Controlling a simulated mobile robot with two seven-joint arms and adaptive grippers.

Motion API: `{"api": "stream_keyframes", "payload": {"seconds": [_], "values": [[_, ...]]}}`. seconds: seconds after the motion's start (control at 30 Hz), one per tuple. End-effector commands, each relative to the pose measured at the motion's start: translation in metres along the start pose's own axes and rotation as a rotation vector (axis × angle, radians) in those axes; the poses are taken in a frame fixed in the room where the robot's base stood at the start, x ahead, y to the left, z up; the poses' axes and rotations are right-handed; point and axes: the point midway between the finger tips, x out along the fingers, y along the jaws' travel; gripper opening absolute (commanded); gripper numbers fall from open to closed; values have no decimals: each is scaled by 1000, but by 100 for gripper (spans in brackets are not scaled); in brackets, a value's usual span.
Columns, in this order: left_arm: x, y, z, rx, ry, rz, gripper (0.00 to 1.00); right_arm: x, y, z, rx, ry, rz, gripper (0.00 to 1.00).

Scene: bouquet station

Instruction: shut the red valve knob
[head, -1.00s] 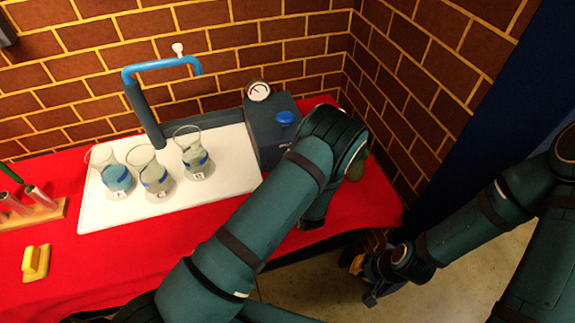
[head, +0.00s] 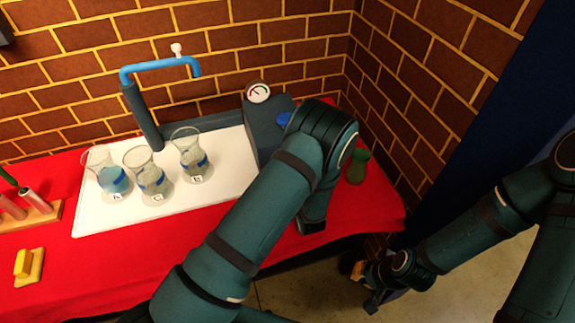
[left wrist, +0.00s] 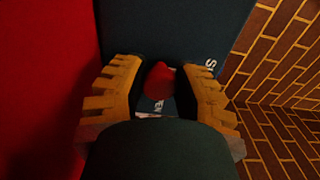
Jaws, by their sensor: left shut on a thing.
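The red valve knob (left wrist: 160,82) shows in the left wrist view, on the dark blue-grey box (left wrist: 158,28). My left gripper (left wrist: 160,70) has its two yellow ridged fingers on either side of the knob and is shut on it. My left forearm hides the knob and the left gripper there. My right gripper (head: 373,298) hangs low at the right, off the table; its finger opening is unclear.
Several glass flasks, including one with blue liquid (head: 112,178), stand on a white tray (head: 95,222) under a blue spout (head: 160,66). A green vase (head: 358,167) stands right of my left arm. Brick walls close the back and right.

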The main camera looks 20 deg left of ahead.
Motion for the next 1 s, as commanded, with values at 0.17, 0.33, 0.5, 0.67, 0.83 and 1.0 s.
{"api": "stream_keyframes", "payload": {"seconds": [0.17, 0.33, 0.5, 0.67, 0.83, 1.0], "values": [[0, 0, 0, -1, 0, -1, 61, 0, 0, 0, 0, 0, 0, 0], [0, 0, 0, 0, 0, -1, 63, 0, 0, 0, 0, 0, 0, 0], [-1, 0, 0, 1, 0, -1, 63, 0, 0, 0, 0, 0, 0, 0], [-16, 0, -1, 1, 3, 1, 63, 0, 0, 0, 0, 0, 0, 0], [-49, 1, -1, 2, 4, 2, 63, 0, 0, 0, 0, 0, 0, 0], [-83, 0, -1, 2, 3, 1, 63, 0, 0, 0, 0, 0, 0, 0]]}}
